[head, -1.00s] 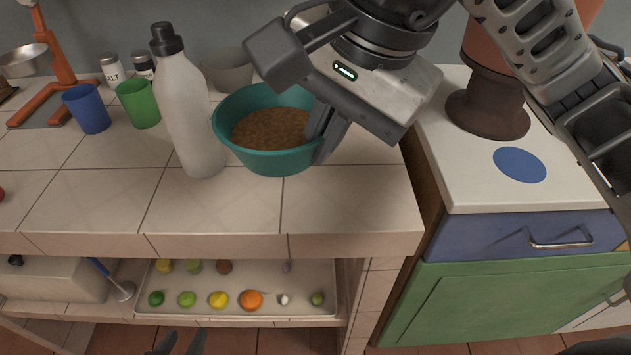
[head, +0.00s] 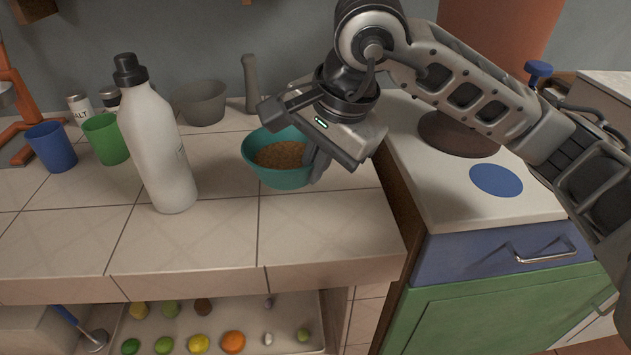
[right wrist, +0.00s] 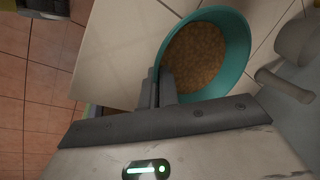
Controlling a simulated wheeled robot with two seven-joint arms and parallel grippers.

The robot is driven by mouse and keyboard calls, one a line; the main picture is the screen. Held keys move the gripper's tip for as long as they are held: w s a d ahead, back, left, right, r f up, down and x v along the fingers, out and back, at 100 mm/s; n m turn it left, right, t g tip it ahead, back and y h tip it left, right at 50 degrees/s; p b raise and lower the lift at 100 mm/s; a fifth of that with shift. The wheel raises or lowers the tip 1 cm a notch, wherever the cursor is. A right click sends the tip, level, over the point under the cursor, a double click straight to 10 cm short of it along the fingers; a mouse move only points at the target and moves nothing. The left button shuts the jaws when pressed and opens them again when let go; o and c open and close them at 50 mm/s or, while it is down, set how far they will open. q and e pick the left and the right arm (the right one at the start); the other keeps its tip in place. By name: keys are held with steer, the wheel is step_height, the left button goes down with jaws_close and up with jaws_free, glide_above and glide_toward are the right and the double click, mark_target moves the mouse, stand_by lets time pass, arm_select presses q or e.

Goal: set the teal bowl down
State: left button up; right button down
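The teal bowl (head: 277,178), filled with brown grainy food, is upright over the tiled counter, right of the white bottle. I cannot tell whether its base touches the tiles. My right gripper (head: 317,165) is at the bowl's right side, its fingers shut on the rim. In the right wrist view the fingers (right wrist: 165,88) pinch the wall of the bowl (right wrist: 238,62), with the food level inside. My left gripper is out of view.
A white bottle (head: 158,150) stands left of the bowl. A grey mortar (head: 203,103), a green cup (head: 106,139) and a blue cup (head: 52,148) stand further back. Bare tiles lie in front. A lower cabinet top (head: 455,190) at the right bears a blue disc (head: 496,180).

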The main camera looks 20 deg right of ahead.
steer(key=shift+w+d+f, duration=0.15)
steer(key=shift+w+f, duration=0.15)
steer(key=shift+f, duration=0.1)
steer(key=shift+w+d+f, duration=0.1)
steer(key=shift+w+f, duration=0.05)
steer(key=shift+f, duration=0.75)
steer(key=shift+w+d+f, duration=0.1)
steer(key=shift+f, duration=0.8)
steer(key=c, duration=2.1)
jaws_free()
steer(key=shift+f+b, duration=0.25)
steer(key=shift+b, duration=0.15)
steer(key=o, duration=0.4)
steer(key=shift+r, duration=0.1)
steer(key=shift+r+p, duration=0.2)
steer(key=shift+p, duration=0.15)
steer(key=v, duration=1.2)
steer(key=shift+p, duration=0.3)
